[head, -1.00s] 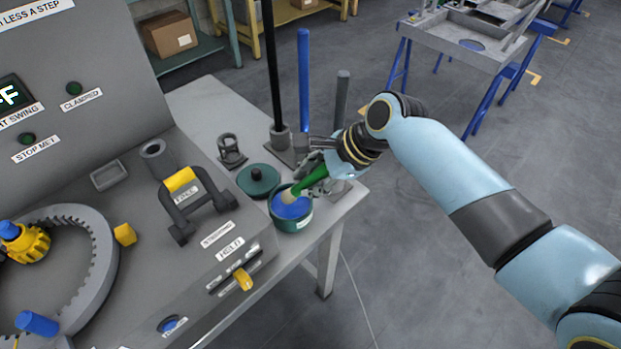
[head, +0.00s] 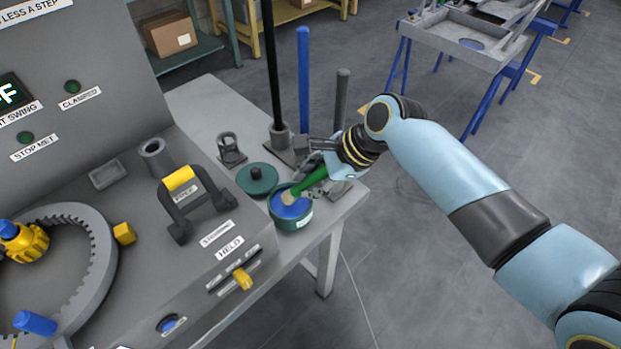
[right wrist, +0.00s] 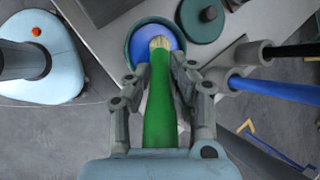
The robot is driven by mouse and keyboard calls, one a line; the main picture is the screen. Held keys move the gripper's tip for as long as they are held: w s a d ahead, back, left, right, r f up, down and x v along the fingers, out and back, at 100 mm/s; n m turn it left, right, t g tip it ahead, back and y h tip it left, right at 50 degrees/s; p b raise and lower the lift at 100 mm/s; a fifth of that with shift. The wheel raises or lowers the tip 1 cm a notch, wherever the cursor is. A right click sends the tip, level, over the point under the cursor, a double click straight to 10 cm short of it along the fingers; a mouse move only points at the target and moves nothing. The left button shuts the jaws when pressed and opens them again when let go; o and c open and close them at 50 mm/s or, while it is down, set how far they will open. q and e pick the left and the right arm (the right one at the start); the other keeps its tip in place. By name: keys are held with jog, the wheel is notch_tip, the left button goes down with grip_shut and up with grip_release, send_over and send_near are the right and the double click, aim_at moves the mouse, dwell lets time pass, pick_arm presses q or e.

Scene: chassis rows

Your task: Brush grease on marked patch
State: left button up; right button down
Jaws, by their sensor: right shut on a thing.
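My right gripper (head: 318,165) is shut on the green handle of a brush (head: 309,183). The brush tilts down to the left, and its pale bristles are inside the open pot (head: 293,220), at the blue grease (head: 290,207). In the right wrist view, the fingers (right wrist: 168,85) close around the green brush (right wrist: 160,115), with the bristle tip over the blue grease (right wrist: 139,50). The pot's lid (head: 257,180) lies beside it on the table. I cannot make out the marked patch for certain. My left gripper is not in view.
The grey fixture (head: 190,255) with a toothed ring (head: 95,265) and a yellow-topped handle (head: 179,179) stands left of the pot. Upright black (head: 270,70), blue (head: 303,75) and grey rods stand behind the gripper. Open floor lies right of the table.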

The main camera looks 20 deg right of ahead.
aim_at(311, 175)
jog(key=shift+f, duration=0.4)
jog(key=shift+s+f, duration=0.15)
dwell(2.1)
jog(key=shift+p, duration=0.3)
notch_tip(311, 175, up, 3)
jog(key=p, duration=0.3)
notch_tip(311, 175, up, 2)
jog(key=shift+r+p, duration=0.1)
jog(key=shift+p, duration=1.05)
jog(key=shift+r, duration=1)
jog(key=shift+d, duration=0.1)
